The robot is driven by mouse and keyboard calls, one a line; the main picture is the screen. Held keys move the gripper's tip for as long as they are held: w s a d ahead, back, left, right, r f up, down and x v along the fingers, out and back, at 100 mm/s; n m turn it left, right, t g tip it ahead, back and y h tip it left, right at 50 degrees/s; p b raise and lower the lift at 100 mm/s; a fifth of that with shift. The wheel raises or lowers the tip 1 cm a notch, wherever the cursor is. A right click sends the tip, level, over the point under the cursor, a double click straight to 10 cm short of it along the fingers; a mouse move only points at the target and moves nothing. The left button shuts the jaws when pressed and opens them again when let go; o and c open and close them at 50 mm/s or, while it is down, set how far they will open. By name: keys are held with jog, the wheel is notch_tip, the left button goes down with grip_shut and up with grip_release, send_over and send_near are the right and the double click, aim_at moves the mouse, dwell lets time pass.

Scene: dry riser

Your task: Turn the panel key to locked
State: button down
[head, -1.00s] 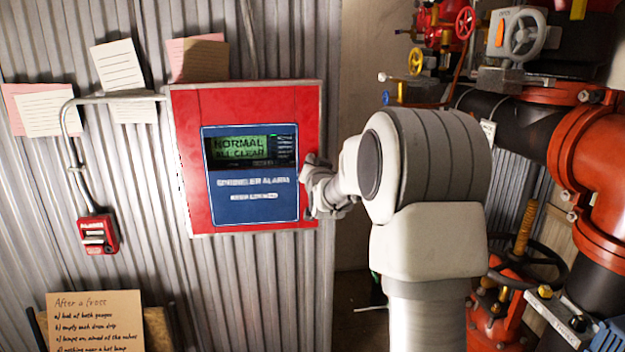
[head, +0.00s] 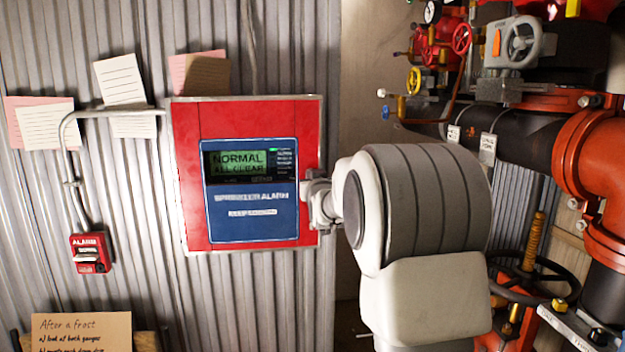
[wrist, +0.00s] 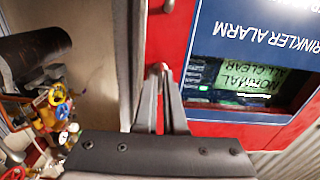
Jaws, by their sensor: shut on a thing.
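The red alarm panel (head: 188,190) hangs on the corrugated wall, with a blue face (head: 225,222) and a green display (head: 237,159) reading "NORMAL ALL CLEAR". My gripper (head: 313,189) is at the panel's right edge, partly hidden by my own arm. In the wrist view my gripper (wrist: 158,72) has its two fingers close together, tips against the red panel edge (wrist: 172,38). It is shut on the panel key, which is almost wholly covered by the fingertips. I cannot tell which way the key is turned.
A red alarm pull box (head: 90,254) is on the wall at left, joined by a grey conduit (head: 66,150). Red and black pipes (head: 530,140) with handwheels (head: 522,42) crowd the right side, close to my arm.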

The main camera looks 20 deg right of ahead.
jog(key=c, duration=1)
grip_release()
jog(key=v, duration=1.7)
jog(key=shift+s+r+b, duration=0.2)
jog(key=shift+s+b, duration=0.05)
jog(key=shift+b, duration=0.05)
